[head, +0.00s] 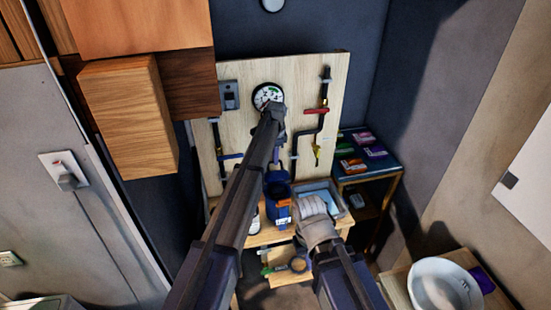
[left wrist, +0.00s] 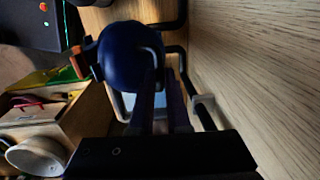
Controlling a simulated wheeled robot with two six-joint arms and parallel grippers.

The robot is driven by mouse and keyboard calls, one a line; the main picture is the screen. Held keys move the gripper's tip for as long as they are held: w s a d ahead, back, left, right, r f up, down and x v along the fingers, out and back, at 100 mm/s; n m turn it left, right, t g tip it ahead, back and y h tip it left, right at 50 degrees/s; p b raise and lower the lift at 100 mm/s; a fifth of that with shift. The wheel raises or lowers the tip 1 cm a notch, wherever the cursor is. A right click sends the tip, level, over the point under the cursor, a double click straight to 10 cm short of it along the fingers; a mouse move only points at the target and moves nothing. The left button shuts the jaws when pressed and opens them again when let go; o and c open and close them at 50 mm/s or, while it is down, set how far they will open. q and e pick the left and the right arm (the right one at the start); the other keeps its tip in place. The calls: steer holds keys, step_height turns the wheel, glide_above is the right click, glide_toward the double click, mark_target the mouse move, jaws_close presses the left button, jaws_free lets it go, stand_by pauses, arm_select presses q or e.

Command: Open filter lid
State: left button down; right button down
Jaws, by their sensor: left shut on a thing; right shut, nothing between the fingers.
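The blue filter (head: 278,208) stands at the foot of the wooden board, with a blue round part above it, partly hidden by my left arm. The lid's exact angle is hard to tell. My right gripper (head: 305,203) is shut and empty, in front of the grey tray, right of the filter.
The wooden board (head: 335,80) carries a round gauge (head: 267,95), dark pipes and a red valve handle (head: 316,111). The grey tray (head: 337,197) stands right of the filter. A side table (head: 385,173) holds small boxes. A white bowl (head: 445,288) is at lower right.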

arm_select(q)
steer(key=c, duration=0.9)
jaws_free()
steer(key=r+p, duration=0.7)
steer(key=shift+s+r+p, duration=0.3)
steer(key=shift+r+p, duration=0.05)
steer(key=shift+p, duration=0.05)
